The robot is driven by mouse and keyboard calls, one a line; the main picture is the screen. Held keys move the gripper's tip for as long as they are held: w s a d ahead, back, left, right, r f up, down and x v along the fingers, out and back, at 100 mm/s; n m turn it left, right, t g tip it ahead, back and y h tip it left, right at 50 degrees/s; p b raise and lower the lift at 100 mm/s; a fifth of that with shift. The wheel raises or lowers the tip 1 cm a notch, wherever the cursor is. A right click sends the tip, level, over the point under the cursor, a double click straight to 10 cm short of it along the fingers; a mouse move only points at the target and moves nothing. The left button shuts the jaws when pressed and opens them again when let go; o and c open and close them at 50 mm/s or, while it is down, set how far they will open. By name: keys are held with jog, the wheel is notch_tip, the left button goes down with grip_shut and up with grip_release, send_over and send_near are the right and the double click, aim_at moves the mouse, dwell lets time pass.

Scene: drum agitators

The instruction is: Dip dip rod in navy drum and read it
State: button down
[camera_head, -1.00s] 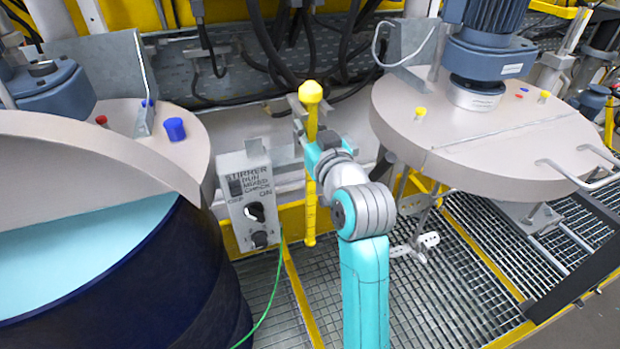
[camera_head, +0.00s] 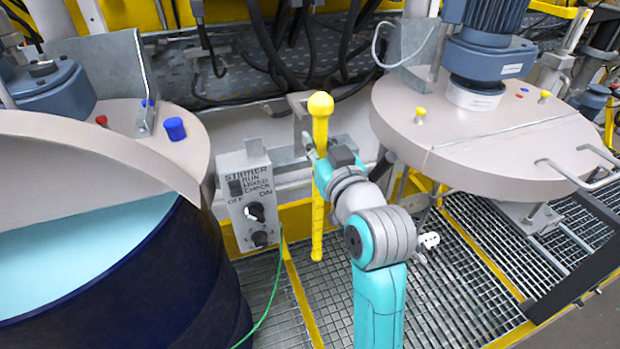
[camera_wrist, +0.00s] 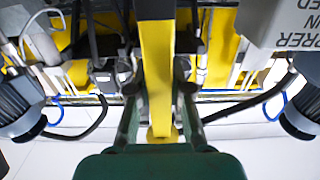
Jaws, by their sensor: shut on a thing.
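The yellow dip rod (camera_head: 319,215), with a round knob on top, stands upright in the middle of the head view. My gripper (camera_head: 317,165) is shut on the rod below its knob. In the wrist view the rod (camera_wrist: 157,60) runs between the two fingers of my gripper (camera_wrist: 158,98). The rod's lower end shows above the floor grating, apart from any drum. The navy drum (camera_head: 165,285) stands at the left, with pale blue liquid (camera_head: 60,255) showing under its raised lid part (camera_head: 90,150). The liquid's depth cannot be seen.
A grey stirrer control box (camera_head: 250,205) with knobs stands between the rod and the navy drum; a green cable (camera_head: 268,310) hangs from it. A metal bracket (camera_head: 298,105) is behind the rod. A lidded vessel with a motor (camera_head: 485,135) is at the right.

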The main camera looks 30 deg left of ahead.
jog(key=shift+v, duration=2.7)
